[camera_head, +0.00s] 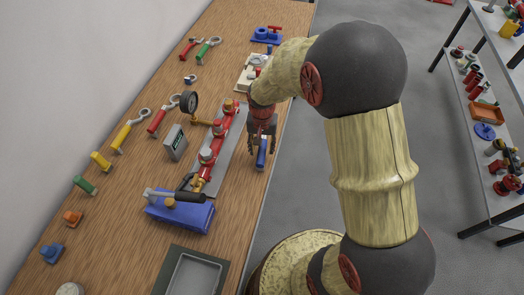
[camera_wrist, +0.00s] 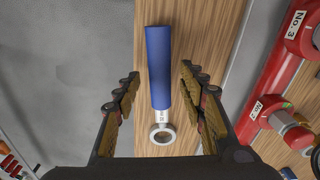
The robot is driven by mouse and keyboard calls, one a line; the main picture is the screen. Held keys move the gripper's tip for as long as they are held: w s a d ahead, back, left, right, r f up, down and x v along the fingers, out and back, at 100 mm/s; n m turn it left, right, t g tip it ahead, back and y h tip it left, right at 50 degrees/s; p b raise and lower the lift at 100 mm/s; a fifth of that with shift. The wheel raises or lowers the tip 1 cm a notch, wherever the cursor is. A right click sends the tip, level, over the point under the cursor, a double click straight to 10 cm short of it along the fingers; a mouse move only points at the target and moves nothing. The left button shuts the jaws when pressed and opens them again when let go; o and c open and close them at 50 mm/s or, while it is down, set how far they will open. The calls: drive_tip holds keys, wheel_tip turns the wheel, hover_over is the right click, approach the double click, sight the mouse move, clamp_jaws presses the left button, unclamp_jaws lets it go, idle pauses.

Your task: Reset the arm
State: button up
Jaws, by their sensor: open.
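My gripper (camera_head: 262,142) is at the right edge of the wooden workbench (camera_head: 140,205), pointing down. In the wrist view my gripper (camera_wrist: 160,95) is open, with its two fingers apart on either side of a blue-handled tool (camera_wrist: 158,68). The tool has a pale ring end with small, hard-to-read lettering on its neck. It lies on the bench and no finger visibly touches it. In the head view the blue handle (camera_head: 261,153) shows just below the fingertips. My arm fills the right middle of the head view.
A red pipe with several valves (camera_head: 208,155) on a grey plate stands left of my gripper. A blue box (camera_head: 181,214) with a black-handled lever is nearer. Several coloured tools lie along the bench's left side. A shelf (camera_head: 501,205) stands at right beyond open floor.

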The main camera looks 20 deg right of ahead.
wheel_tip(320, 180, up, 9)
drive_tip(key=shift+s+f, duration=0.15)
idle(0.4)
drive_tip(key=s+a+r+n+t, duration=0.1)
drive_tip(key=s+r+n+t, duration=0.4)
drive_tip(key=s+r, duration=1.4)
drive_tip(key=shift+s+a+n, duration=0.3)
drive_tip(key=shift+s, duration=0.3)
